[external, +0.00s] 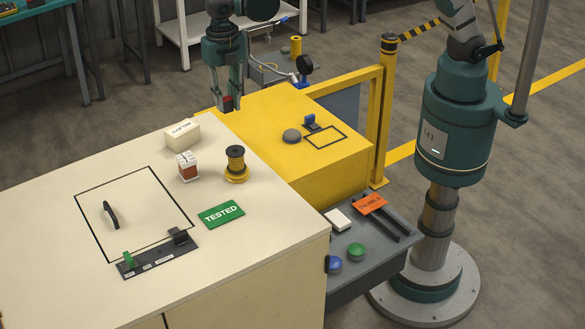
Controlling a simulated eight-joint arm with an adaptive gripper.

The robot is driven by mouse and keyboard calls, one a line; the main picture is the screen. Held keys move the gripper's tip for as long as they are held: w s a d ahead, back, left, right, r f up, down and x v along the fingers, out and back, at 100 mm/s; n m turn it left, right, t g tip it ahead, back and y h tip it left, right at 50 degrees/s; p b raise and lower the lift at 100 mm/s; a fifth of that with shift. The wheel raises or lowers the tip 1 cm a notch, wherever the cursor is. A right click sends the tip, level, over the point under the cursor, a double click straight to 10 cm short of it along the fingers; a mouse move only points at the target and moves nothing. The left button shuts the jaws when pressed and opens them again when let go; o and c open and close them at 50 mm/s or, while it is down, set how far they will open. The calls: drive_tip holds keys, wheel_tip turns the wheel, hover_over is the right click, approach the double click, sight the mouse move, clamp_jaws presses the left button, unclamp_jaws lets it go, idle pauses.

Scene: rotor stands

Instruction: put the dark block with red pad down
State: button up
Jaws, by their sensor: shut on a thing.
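My gripper (229,98) points down at the far end of the cream cabinet top, near the back left edge of the yellow cabinet. It is shut on the dark block with red pad (228,102), a small piece between the fingertips with some red showing. The fingers hide part of the block. I cannot tell whether its underside touches a surface.
The cream cabinet top (70,265) carries a cream labelled block (182,134), a white-and-orange box (187,166), a spool (236,163) and a green TESTED card (222,213). The yellow top (280,170) holds a grey knob (291,136) and an outlined rectangle (325,138).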

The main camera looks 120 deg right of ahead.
drive_tip(key=w+a, duration=0.2)
drive_tip(key=a, duration=2.9)
drive_tip(key=shift+n, duration=0.3)
drive_tip(key=shift+s+d+f, duration=0.1)
drive_tip(key=shift+f, duration=1.2)
drive_tip(key=shift+s+d+f, duration=0.1)
drive_tip(key=shift+f, duration=1.2)
drive_tip(key=shift+w, duration=0.1)
drive_tip(key=shift+f, duration=3.1)
drive_tip(key=shift+f, duration=1.9)
drive_tip(key=shift+f, duration=0.15)
